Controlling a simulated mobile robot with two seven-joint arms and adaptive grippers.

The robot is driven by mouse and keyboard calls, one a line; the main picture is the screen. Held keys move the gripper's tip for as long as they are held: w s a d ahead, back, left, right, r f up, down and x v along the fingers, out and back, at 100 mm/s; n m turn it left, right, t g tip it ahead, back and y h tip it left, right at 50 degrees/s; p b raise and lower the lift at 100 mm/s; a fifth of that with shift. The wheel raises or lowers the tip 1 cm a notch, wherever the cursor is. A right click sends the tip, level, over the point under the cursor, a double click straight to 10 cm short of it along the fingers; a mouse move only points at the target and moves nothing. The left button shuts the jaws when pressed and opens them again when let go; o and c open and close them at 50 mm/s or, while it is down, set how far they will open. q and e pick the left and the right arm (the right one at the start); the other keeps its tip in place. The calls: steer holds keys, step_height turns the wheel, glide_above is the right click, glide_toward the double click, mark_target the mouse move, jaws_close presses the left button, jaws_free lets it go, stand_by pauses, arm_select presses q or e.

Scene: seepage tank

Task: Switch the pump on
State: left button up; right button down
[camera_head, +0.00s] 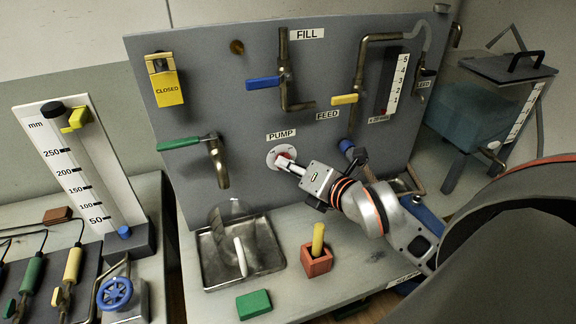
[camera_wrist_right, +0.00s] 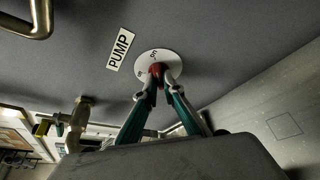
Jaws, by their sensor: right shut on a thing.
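The pump switch is a round white dial (camera_head: 271,158) on the grey panel below the PUMP label (camera_head: 281,135). In the right wrist view the dial (camera_wrist_right: 173,58) has small marks, one reading "on", and a red knob (camera_wrist_right: 157,69) at its centre. My right gripper (camera_head: 287,163) reaches the dial from the lower right. In the wrist view its two fingertips (camera_wrist_right: 159,84) are closed on the red knob, one on each side. The fingers partly hide the knob, so its exact setting is unclear. My left gripper is not in view.
The panel (camera_head: 225,75) carries a blue fill lever (camera_head: 263,83), a yellow feed lever (camera_head: 344,99) and a green-handled tap (camera_head: 180,143). Below stand a metal tray (camera_head: 272,262), a red block (camera_head: 316,263) holding a yellow peg, and a green block (camera_head: 253,304). A water tank (camera_head: 470,115) stands right.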

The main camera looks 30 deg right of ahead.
steer(key=c, duration=2.2)
jaws_free()
steer(key=shift+o, duration=0.2)
steer(key=shift+r, duration=0.1)
